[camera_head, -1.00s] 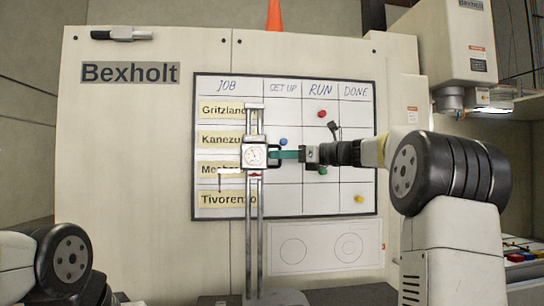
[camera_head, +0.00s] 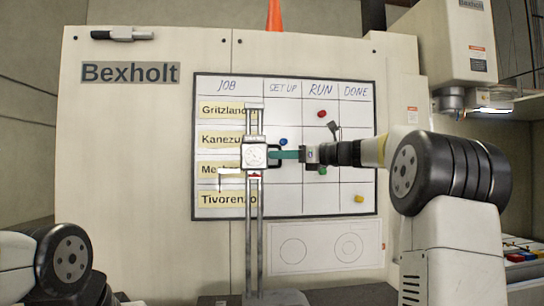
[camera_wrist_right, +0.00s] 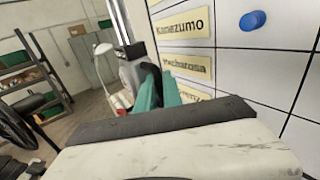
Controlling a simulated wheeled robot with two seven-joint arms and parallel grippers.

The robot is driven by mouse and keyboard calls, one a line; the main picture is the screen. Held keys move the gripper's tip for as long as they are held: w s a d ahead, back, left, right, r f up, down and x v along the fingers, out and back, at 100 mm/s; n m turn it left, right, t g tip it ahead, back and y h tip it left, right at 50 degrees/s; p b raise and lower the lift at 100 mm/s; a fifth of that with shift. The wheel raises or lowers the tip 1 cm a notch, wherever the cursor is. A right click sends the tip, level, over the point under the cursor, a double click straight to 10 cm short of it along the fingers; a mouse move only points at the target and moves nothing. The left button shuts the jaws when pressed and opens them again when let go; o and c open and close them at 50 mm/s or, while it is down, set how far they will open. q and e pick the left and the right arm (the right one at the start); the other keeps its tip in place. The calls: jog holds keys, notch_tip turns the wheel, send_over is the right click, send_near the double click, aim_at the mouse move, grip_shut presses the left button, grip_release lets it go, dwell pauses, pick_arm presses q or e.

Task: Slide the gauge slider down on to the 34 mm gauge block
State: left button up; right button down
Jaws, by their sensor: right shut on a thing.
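The gauge slider (camera_head: 256,157), a pale block with a round dial and a dark loop handle on its right, sits partway up two upright metal rails of the height gauge. My right gripper (camera_head: 276,155) reaches in from the right, its teal fingers shut on the slider's handle. In the right wrist view, the teal fingers (camera_wrist_right: 165,92) meet a dark part of the slider. The gauge base (camera_head: 262,298) shows at the bottom edge. I cannot make out the 34 mm gauge block. My left arm shows at lower left, but its gripper is out of view.
A whiteboard (camera_head: 285,208) with job labels and coloured magnets is behind the gauge on the pale Bexholt cabinet (camera_head: 130,150). A bent rod (camera_head: 220,181) sticks out left of the slider. Another machine (camera_head: 460,45) stands at upper right.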

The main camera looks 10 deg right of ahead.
dwell(0.5)
notch_tip(320, 180, down, 33)
jog(key=shift+r, duration=0.15)
dwell(0.3)
jog(key=c, duration=1.8)
grip_release()
jog(key=shift+o, duration=0.2)
jog(key=shift+d, duration=0.1)
jog(key=shift+s+d, duration=0.2)
jog(key=shift+d, duration=0.05)
jog(key=v, duration=0.7)
